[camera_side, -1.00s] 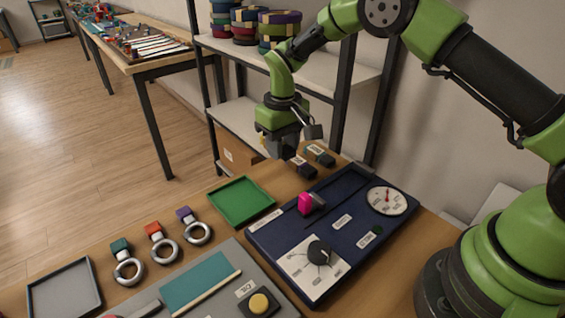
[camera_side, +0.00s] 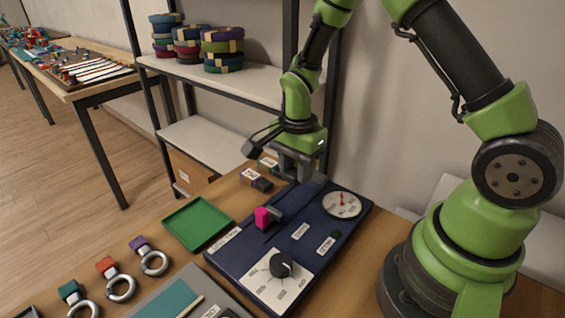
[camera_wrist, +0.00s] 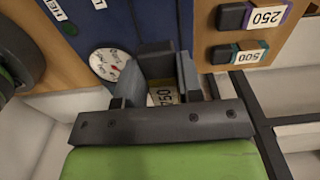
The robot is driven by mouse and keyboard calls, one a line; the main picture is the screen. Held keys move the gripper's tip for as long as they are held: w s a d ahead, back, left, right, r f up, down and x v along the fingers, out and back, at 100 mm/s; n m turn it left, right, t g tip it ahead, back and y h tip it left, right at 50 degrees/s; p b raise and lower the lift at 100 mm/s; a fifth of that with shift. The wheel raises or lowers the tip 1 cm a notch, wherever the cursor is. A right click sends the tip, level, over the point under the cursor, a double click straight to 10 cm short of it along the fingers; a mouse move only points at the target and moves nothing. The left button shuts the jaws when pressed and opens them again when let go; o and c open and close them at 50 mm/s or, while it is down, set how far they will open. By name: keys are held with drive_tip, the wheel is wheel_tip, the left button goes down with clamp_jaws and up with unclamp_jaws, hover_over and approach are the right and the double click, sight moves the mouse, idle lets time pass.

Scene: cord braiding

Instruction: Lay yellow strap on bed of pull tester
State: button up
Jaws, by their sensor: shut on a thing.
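The pull tester (camera_side: 300,255) is a navy board with a round gauge, a white-faced knob and a magenta clamp (camera_side: 263,216). My gripper (camera_side: 290,180) is over its back edge, left of the gauge. In the wrist view, my gripper (camera_wrist: 160,90) is shut on a dark block with a pale label (camera_wrist: 163,96) ending in "50"; the label is partly hidden by the fingers. The gauge (camera_wrist: 108,63) shows close beside the gripper there. I cannot make out a yellow strap for certain in either view.
Two labelled blocks, 250 (camera_wrist: 265,17) and 500 (camera_wrist: 240,53), lie on the wood beside the tester. A green tray (camera_side: 197,222) and several ring pieces (camera_side: 154,262) stand to its left. A shelf post (camera_side: 289,70) rises close behind my gripper.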

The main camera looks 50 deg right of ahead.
sight(295, 199)
drive_tip(key=shift+f, duration=2.65)
drive_tip(key=shift+f, duration=0.25)
drive_tip(key=o, duration=1)
drive_tip(key=shift+r, duration=5.5)
